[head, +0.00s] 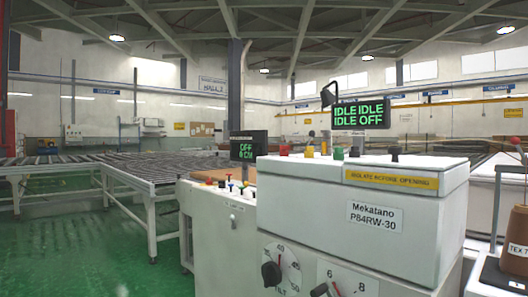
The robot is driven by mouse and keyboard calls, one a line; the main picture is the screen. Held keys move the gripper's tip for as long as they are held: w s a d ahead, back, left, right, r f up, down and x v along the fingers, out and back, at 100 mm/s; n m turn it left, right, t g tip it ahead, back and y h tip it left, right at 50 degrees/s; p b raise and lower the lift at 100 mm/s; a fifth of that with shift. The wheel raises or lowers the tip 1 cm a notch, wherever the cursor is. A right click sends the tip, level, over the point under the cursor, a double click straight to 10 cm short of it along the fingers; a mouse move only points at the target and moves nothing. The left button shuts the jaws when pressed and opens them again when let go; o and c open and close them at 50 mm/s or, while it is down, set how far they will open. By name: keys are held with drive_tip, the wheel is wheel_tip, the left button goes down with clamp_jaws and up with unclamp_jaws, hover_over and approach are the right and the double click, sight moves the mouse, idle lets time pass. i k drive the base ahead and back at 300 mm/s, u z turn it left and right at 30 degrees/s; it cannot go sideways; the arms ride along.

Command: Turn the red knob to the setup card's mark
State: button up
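No red dial knob is plainly visible. A white machine cabinet (365,220) labelled Mekatano P84RW-30 stands ahead. Its front has a TILT dial (288,264) with a black knob (271,273), pointer upward, and numbers including 40 and 50. A second dial (350,282), with 6 and 8 showing, is cut off by the bottom edge; a dark knob (320,290) shows at its left. A small red control (284,149) sits on the cabinet's top left, too small to tell its kind. I cannot make out a setup card. My gripper is not in view.
Displays read IDLE IDLE, IDLE OFF (361,115) and OFF (247,147). A lower white console (215,222) with small coloured controls adjoins at left. A brown spool (515,243) marked TEX 7 stands at right. Roller tables (150,174) lie behind; green floor is open at left.

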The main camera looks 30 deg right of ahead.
sight(284, 150)
drive_tip(key=u, duration=0.3)
drive_tip(key=k, duration=0.45)
drive_tip(key=u, duration=0.75)
drive_tip(key=i, duration=1.15)
drive_tip(key=z, duration=1.1)
drive_tip(key=i, duration=0.8)
drive_tip(key=z, duration=0.8)
